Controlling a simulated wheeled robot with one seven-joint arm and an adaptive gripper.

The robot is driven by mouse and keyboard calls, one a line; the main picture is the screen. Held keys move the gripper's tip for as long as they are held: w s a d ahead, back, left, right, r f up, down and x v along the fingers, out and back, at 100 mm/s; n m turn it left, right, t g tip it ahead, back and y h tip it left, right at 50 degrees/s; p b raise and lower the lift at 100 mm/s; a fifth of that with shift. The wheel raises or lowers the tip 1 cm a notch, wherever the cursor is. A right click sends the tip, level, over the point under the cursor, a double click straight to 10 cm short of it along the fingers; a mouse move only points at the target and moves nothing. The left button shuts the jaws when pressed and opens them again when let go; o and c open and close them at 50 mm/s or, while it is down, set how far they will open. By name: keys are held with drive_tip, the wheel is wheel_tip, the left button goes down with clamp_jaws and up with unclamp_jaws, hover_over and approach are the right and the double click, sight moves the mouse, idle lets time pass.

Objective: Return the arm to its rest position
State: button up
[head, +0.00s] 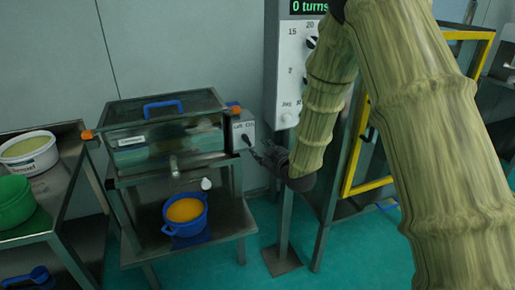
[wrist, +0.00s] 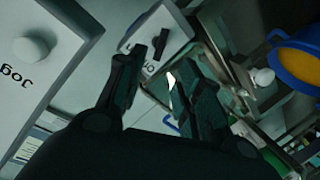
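My arm, with a bark-like yellow-green surface, reaches down from the upper right in the head view. My gripper (head: 262,156) is at its end, just right of the small grey control box (head: 242,131) on the sieve's side. In the wrist view my gripper (wrist: 162,72) has its two dark fingers apart, with nothing seen between them. A black lever (wrist: 160,44) on the box shows beyond the fingertips. I cannot tell whether a fingertip touches the lever. The sieve (head: 165,135) has a blue-handled lid and orange side knobs.
A blue bowl (head: 169,225) of orange material stands below the sieve's spout. A metal table (head: 66,187) at left holds a white tub (head: 28,153) and a green bowl (head: 14,202). A grey panel (head: 290,75) with dials and a yellow-framed cabinet (head: 371,184) stand close to my arm.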

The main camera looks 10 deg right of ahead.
drive_tip(key=shift+s+d, duration=0.1)
drive_tip(key=shift+s, duration=0.25)
drive_tip(key=s+d+f+m+g+h+p, duration=0.1)
drive_tip(key=s+f+m+g+h+p, duration=0.35)
drive_tip(key=s+f, duration=1.9)
drive_tip(key=s+f+m+g, duration=0.2)
drive_tip(key=s+f+g, duration=0.3)
drive_tip(key=s, duration=0.9)
drive_tip(key=s+f+m+g+p, duration=0.1)
drive_tip(key=s+f+g, duration=0.4)
drive_tip(key=s, duration=1)
drive_tip(key=shift+d+f+m+g+y, duration=0.25)
drive_tip(key=shift+d+m+g+y, duration=0.15)
drive_tip(key=shift+m, duration=0.45)
drive_tip(key=shift+s, duration=0.1)
